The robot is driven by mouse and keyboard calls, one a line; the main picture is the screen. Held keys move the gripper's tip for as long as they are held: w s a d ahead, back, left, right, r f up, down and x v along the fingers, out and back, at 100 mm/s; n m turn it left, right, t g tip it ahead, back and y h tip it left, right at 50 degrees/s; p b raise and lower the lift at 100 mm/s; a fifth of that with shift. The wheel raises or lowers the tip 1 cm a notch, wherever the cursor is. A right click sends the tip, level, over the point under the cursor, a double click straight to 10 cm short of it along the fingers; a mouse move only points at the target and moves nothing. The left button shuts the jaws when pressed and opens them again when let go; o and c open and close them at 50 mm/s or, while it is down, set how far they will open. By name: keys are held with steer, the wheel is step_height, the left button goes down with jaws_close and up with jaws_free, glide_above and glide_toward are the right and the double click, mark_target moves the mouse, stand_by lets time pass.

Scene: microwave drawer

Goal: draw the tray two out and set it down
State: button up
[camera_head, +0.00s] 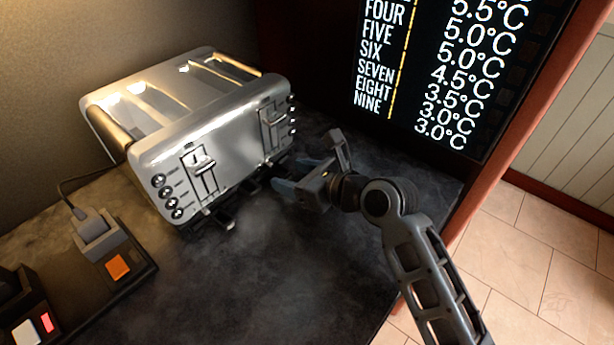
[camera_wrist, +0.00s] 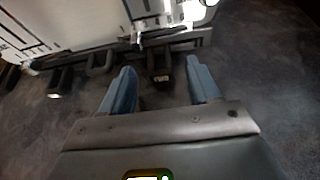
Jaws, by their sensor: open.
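The steel toaster (camera_head: 210,140) stands on the dark counter. Black tray tabs stick out low along its front, one at the left (camera_head: 222,217) in the head view. In the wrist view, a dark tab with a small pale mark (camera_wrist: 161,74) lies between the blue fingers, with gaps on both sides. Other tabs (camera_wrist: 100,63) sit to its left. I cannot read which tray is two. My gripper (camera_head: 297,174) is open and empty by the toaster's lower right front; its fingers also show in the wrist view (camera_wrist: 161,65). The trays' bodies are hidden under the toaster.
A plug in a socket block (camera_head: 105,245) with an orange switch is at the left. A black display board (camera_head: 440,60) stands behind at the right. The counter (camera_head: 270,280) in front of the toaster is clear. Its right edge drops to a tiled floor (camera_head: 535,250).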

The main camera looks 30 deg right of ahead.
steer(key=shift+w+a+f, duration=0.1)
steer(key=shift+w+f, duration=0.05)
steer(key=shift+w, duration=0.15)
jaws_close()
stand_by(0.5)
steer(key=shift+s, duration=0.1)
